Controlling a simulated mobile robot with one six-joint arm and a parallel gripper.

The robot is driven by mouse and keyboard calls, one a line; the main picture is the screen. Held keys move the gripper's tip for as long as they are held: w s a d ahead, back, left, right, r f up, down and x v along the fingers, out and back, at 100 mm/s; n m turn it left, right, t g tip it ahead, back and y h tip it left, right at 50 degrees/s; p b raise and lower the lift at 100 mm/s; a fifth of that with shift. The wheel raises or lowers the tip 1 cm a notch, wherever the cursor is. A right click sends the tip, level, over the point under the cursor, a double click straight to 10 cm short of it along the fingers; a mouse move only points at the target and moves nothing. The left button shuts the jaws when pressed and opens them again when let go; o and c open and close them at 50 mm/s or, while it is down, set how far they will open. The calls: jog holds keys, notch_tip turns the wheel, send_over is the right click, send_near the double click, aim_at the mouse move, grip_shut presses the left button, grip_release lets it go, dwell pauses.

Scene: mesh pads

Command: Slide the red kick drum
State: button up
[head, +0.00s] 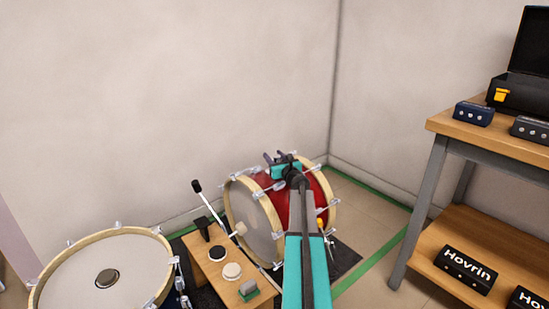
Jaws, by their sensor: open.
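The red kick drum (268,182) lies on its side in the corner of the room, its pale head facing left and its wooden hoops showing at both ends. It sits on a dark mat (348,258). My arm reaches up from the bottom of the head view and covers part of the drum's shell. My gripper (275,157) is open at the drum's upper edge, with its fingers pointing up and away. I cannot tell whether it touches the drum. Nothing shows between its fingers.
A wooden block (217,265) with round pads and a beater stands left of the drum. Another drum (75,275) is at the lower left. A workbench (480,135) with small boxes stands on the right. Green tape (385,254) marks clear floor between drum and bench.

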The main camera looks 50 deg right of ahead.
jog(key=p, duration=0.4)
send_over(287, 186)
dwell(0.7)
dwell(0.5)
